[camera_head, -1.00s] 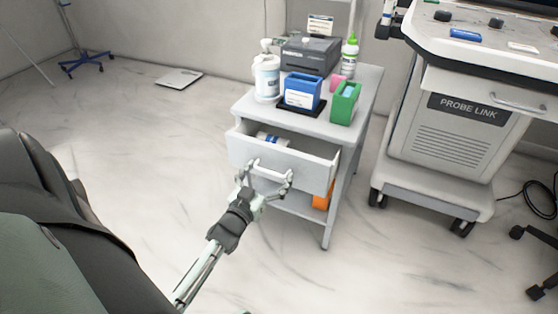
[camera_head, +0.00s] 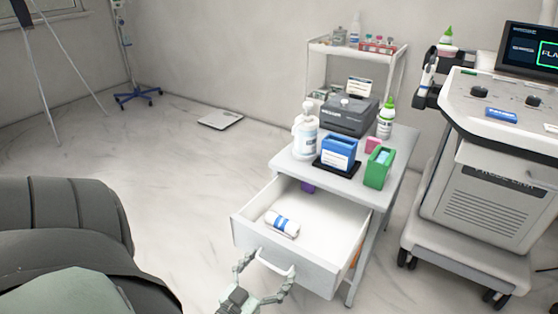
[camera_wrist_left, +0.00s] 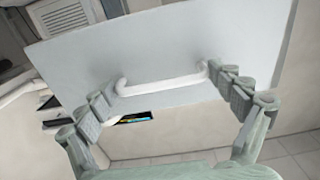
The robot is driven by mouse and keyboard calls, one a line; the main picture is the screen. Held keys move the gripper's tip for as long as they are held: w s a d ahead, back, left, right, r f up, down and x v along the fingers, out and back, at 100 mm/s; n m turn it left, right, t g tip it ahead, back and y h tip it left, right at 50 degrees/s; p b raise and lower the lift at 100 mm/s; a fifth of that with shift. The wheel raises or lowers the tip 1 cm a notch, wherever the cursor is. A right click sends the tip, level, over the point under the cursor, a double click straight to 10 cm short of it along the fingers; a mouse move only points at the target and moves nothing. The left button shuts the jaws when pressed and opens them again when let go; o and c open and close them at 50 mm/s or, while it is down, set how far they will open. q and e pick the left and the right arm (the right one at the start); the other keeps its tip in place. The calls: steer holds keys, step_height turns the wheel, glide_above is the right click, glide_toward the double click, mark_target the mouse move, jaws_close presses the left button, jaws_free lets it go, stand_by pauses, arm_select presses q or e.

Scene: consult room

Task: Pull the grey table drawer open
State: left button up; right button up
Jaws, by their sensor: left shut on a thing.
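The grey table (camera_head: 347,187) stands in the middle right of the head view. Its drawer (camera_head: 312,278) is pulled well out, with much of its pale floor showing. A white bar handle (camera_head: 275,266) is on the drawer front and also shows in the left wrist view (camera_wrist_left: 165,86). My left gripper (camera_head: 267,268) is shut on the handle, with a finger at each end of the bar. A white roll with a blue band (camera_head: 283,224) lies inside the drawer. My right gripper is in neither current view.
On the tabletop are a pump bottle (camera_head: 306,135), a blue box (camera_head: 339,153), a green box (camera_head: 378,168) and a dark device (camera_head: 350,116). A wheeled machine (camera_head: 487,211) stands at the right. A dark padded chair (camera_head: 60,225) fills the lower left.

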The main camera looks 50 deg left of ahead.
arm_select(q)
steer(key=shift+s+d, duration=0.25)
steer(key=shift+s, duration=0.1)
steer(key=o, duration=1.4)
steer(key=shift+c, duration=0.2)
steer(key=v, duration=1.2)
steer(key=shift+a+f, duration=0.1)
